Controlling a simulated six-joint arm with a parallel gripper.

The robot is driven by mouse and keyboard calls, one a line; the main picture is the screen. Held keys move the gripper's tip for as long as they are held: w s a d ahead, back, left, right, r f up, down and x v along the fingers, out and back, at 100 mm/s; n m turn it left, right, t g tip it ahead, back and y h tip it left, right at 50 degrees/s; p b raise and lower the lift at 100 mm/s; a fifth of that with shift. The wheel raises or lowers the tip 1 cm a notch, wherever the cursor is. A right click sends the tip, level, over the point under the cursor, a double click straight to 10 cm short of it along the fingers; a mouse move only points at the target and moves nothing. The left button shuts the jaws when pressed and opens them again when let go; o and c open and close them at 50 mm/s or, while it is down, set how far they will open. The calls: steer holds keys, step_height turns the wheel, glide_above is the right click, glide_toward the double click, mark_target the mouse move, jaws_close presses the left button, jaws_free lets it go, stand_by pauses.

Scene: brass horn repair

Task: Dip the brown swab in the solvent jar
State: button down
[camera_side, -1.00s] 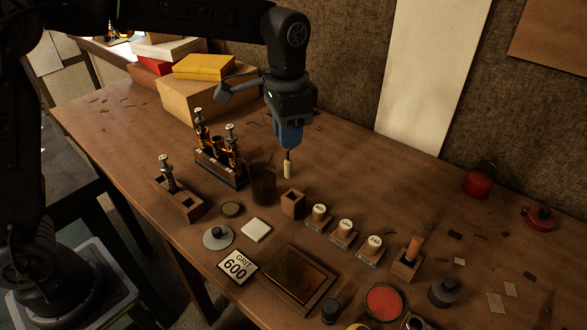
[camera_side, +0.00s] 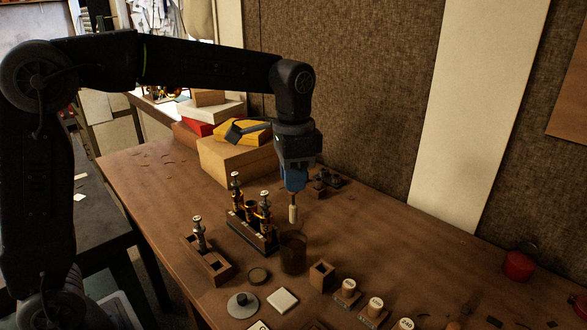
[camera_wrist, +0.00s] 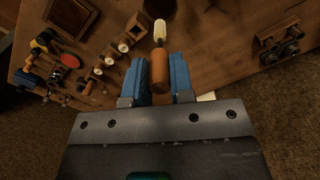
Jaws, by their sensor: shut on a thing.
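My gripper (camera_side: 293,188) is shut on the brown swab, which points down with its pale tip (camera_side: 293,214) lowest. In the wrist view the blue fingers of my gripper (camera_wrist: 159,80) close around the swab's brown handle (camera_wrist: 160,68). The dark, see-through solvent jar (camera_side: 293,254) stands on the bench. In the side view the swab tip shows just above the jar's rim, apart from it. In the wrist view a dark round shape, likely the jar (camera_wrist: 160,8), lies just beyond the tip at the top edge.
A rack of brass valves (camera_side: 252,232) and a wooden block with one valve (camera_side: 207,262) stand left of the jar. An empty square wooden holder (camera_side: 321,276) is close on its right. Stamps (camera_side: 347,290) line up beyond it. Boxes (camera_side: 236,158) are stacked behind.

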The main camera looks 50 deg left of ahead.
mark_target(293, 222)
steer(key=shift+f, duration=5.1)
steer(key=shift+f, duration=0.25)
steer(key=shift+r, duration=0.1)
steer(key=shift+r, duration=1.45)
steer(key=shift+r, duration=5.55)
